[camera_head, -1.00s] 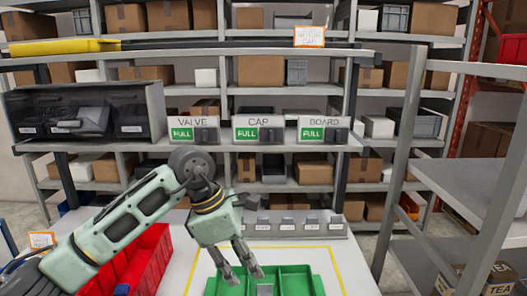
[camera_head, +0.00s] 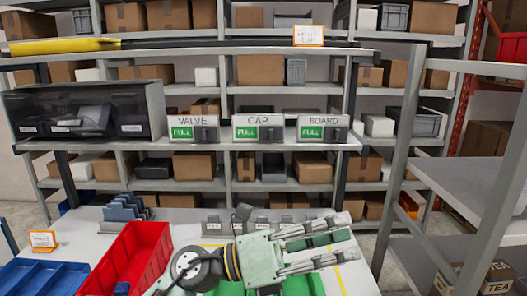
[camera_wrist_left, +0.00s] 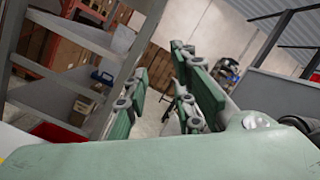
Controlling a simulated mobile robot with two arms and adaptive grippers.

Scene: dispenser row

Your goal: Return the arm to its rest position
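My left gripper (camera_head: 350,237) is in the lower middle of the head view, above the white table. Its two fingers point right, spread apart with nothing between them. In the left wrist view the two green-padded fingers (camera_wrist_left: 160,70) are also apart and empty, with shelving and floor beyond. The gripper and wrist cover much of a green tray (camera_head: 312,284); I cannot tell what lies in it. The left arm's links are mostly below the picture. My right gripper does not show.
A red bin (camera_head: 137,258) and a blue bin (camera_head: 42,278) stand at the left of the table. VALVE (camera_head: 193,128), CAP (camera_head: 258,128) and BOARD (camera_head: 323,128) dispensers sit on the shelf behind. A grey rack (camera_head: 400,170) stands at the right.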

